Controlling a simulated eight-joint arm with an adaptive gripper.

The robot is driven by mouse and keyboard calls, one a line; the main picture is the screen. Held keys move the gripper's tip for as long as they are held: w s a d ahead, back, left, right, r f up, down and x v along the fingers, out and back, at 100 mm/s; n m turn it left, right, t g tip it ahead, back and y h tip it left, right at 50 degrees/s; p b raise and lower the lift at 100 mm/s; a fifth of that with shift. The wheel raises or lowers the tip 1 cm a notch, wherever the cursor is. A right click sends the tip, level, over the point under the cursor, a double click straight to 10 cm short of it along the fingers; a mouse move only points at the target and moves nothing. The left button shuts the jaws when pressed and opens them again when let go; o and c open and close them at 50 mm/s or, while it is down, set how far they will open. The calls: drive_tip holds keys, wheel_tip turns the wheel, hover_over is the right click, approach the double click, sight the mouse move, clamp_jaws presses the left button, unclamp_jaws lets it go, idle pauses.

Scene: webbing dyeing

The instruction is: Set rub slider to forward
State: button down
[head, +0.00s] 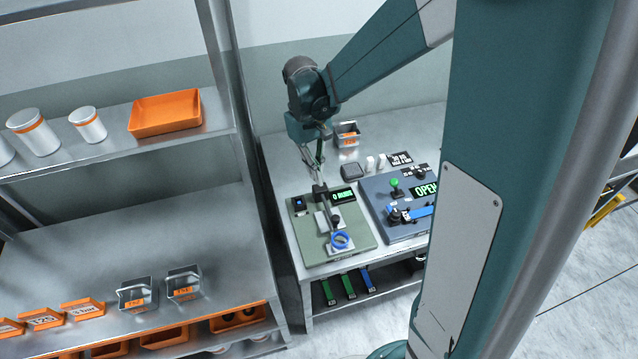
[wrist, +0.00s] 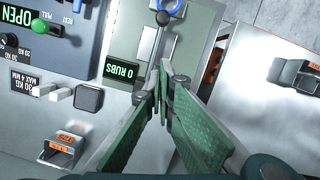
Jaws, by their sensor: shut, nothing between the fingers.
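The rub unit is a green panel (head: 305,248) on the metal table, with a display (head: 342,196) reading 0 RUBS. The same display appears upside down in the wrist view (wrist: 121,71). A black knob (head: 336,221) sits on the panel beside a pale plate and a blue ring (head: 341,241). The ring also shows at the top of the wrist view (wrist: 166,4). I cannot tell for sure which part is the slider. My gripper (wrist: 164,72) is shut and empty, pointing down over the back of the panel. Its tips hide part of the mechanism; contact is unclear.
A blue-grey unit (head: 380,205) with a green-topped lever (head: 396,184) and an OPEN display stands close on the right. A small bin (head: 347,134) and a dark block (head: 353,171) sit behind. A metal shelf rack (head: 150,235) flanks the left.

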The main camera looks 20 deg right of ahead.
drive_tip(key=shift+v, duration=1.05)
drive_tip(key=shift+s, duration=0.1)
drive_tip(key=s+d+r+m+t+b, duration=0.1)
drive_tip(key=s+r+t+b, duration=0.2)
drive_tip(key=s, duration=0.6)
drive_tip(key=s+d+r+m+t+b, duration=0.1)
drive_tip(key=s+r+m+t+b, duration=0.1)
drive_tip(key=s+t, duration=0.4)
drive_tip(key=shift+s+d+r+t+y+b, duration=0.35)
drive_tip(key=shift+s+r+b, duration=0.2)
drive_tip(key=shift+s+r, duration=0.9)
drive_tip(key=shift+s+f, duration=0.2)
wheel_tip(320, 180, down, 16)
drive_tip(key=b, duration=1.6)
